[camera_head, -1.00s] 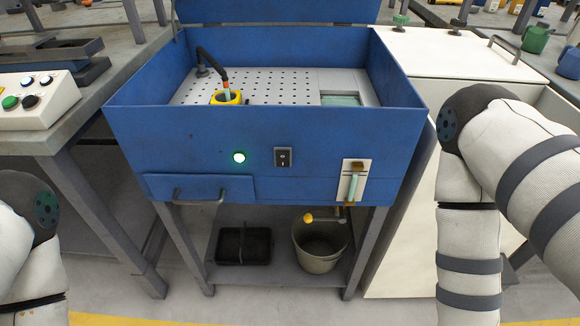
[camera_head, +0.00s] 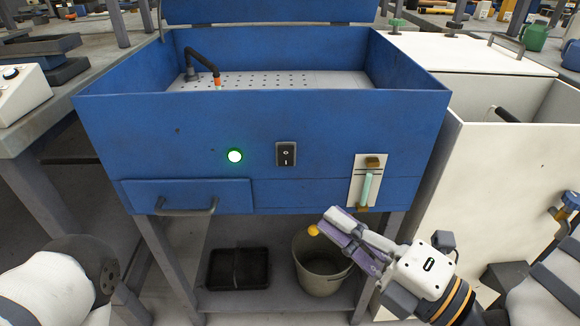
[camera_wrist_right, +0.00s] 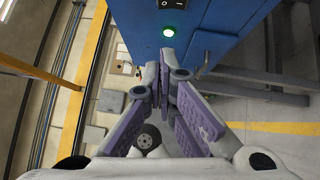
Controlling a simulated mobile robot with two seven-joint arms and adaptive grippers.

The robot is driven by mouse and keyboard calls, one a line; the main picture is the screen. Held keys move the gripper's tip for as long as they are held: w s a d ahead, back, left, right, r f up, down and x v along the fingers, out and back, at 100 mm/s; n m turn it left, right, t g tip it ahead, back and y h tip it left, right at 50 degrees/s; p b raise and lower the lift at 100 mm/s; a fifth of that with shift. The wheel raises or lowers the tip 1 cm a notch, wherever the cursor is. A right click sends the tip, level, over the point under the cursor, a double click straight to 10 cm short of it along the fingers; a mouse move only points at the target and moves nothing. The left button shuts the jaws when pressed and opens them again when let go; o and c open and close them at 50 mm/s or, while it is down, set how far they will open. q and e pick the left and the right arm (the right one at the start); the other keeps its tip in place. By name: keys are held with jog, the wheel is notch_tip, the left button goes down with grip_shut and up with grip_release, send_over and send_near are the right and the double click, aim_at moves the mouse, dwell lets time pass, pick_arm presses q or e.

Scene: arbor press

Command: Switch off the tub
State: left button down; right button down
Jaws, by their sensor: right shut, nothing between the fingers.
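The blue tub (camera_head: 215,120) stands ahead with its lid raised. Its front has a black rocker switch (camera_head: 286,154) marked O above and I below, and a round green lamp (camera_head: 235,156) that is lit. In the right wrist view the switch (camera_wrist_right: 172,4) is cut by the top edge and the lamp (camera_wrist_right: 168,32) glows below it. My right gripper (camera_head: 334,217) is shut and empty, apart from the tub, below and right of the switch in the head view. Only a link of my left arm shows; its gripper is out of frame.
A level gauge (camera_head: 366,185) is on the tub's front right, a drawer handle (camera_head: 187,211) at lower left. A bucket (camera_head: 318,270) and a black tray (camera_head: 237,268) sit on the shelf below. A white cabinet (camera_head: 500,165) stands close on the right.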

aim_at(286, 157)
jog(key=x, duration=0.4)
jog(key=w+d+x, duration=0.1)
jog(key=x, duration=0.3)
jog(key=w+d+x, duration=0.1)
jog(key=x, duration=0.3)
jog(key=shift+w+a, duration=0.2)
jog(key=shift+a, duration=0.1)
